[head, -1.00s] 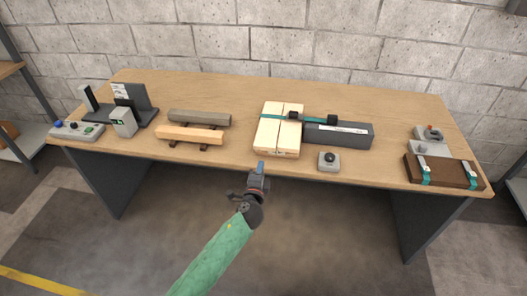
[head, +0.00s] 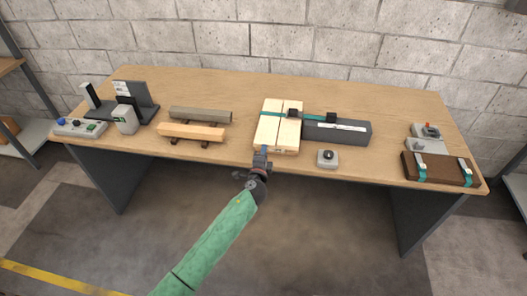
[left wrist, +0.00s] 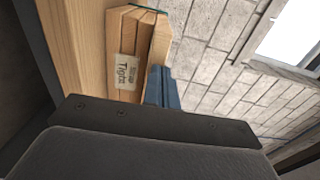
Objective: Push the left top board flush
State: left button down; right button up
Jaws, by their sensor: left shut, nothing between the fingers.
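The left top board (head: 267,127) is a pale plank on a small wooden stack near the table's front edge. The right top board (head: 289,129) lies beside it with a thin dark gap between. A teal strap crosses both near the back. My left gripper (head: 262,152) is shut and empty, its fingertips at the front end of the left board, hiding part of that end. In the left wrist view the blue-grey fingers (left wrist: 162,86) are beside the wooden stack (left wrist: 135,35), which bears a paper label. Whether they touch the wood I cannot tell. My right gripper is out of view.
A dark grey box (head: 337,132) stands right of the stack, with a small button box (head: 327,158) in front. Wooden beams (head: 192,132) lie to the left. A brown strapped block (head: 440,169) is at the far right of the table (head: 230,85).

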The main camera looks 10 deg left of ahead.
aim_at(265, 142)
pick_arm(q)
jog(key=shift+w, duration=0.1)
